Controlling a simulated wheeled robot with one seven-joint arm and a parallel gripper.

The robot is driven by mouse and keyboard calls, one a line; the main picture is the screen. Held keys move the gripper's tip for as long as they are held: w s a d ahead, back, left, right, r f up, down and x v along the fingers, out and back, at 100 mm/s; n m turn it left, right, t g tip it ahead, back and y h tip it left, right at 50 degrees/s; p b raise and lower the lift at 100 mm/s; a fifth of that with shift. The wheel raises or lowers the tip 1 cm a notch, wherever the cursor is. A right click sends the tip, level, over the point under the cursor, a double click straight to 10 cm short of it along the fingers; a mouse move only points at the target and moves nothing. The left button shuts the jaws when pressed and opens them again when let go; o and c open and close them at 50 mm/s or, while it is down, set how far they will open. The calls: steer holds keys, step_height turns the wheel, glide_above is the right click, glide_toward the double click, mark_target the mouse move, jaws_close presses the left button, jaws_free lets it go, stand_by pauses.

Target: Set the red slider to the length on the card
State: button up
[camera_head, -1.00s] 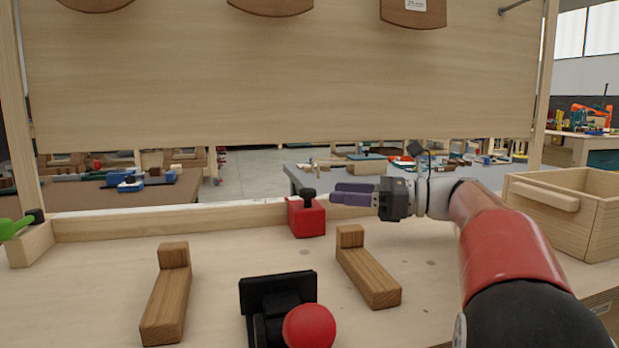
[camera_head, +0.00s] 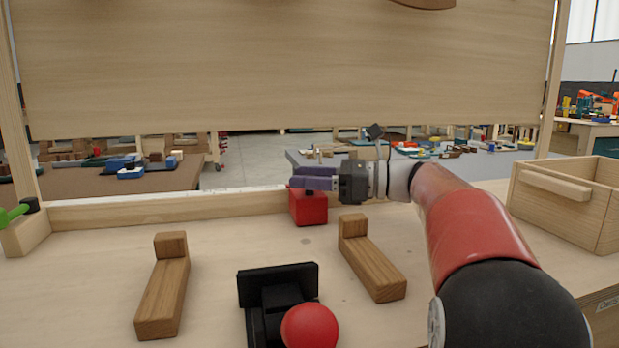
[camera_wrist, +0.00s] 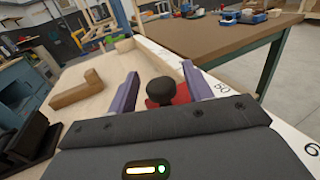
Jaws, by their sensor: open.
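The red slider (camera_head: 309,208) sits against the wooden rail along the back of the bench. Its black knob shows in the wrist view (camera_wrist: 160,91), standing between the two purple fingers with the red block below it. My gripper (camera_head: 312,180) is open and reaches in from the right over the slider; in the wrist view its fingers (camera_wrist: 156,90) stand on either side of the knob, apart from it. A white scale strip (camera_wrist: 222,88) with printed numbers runs along the rail. The length card is not readable in either current view.
Two L-shaped wooden blocks (camera_head: 164,285) (camera_head: 370,262) stand on the bench, with a black clamp with a red ball (camera_head: 310,328) between them. A wooden box (camera_head: 570,200) is at the right. A green-handled piece (camera_head: 14,214) is at the left end. A wooden board (camera_head: 290,65) hangs above.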

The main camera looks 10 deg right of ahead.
jaws_close()
steer(key=a+p, duration=0.1)
steer(key=a, duration=0.2)
steer(key=shift+a+r, duration=0.1)
steer(key=shift+a, duration=0.55)
jaws_free()
steer(key=shift+v, duration=3.95)
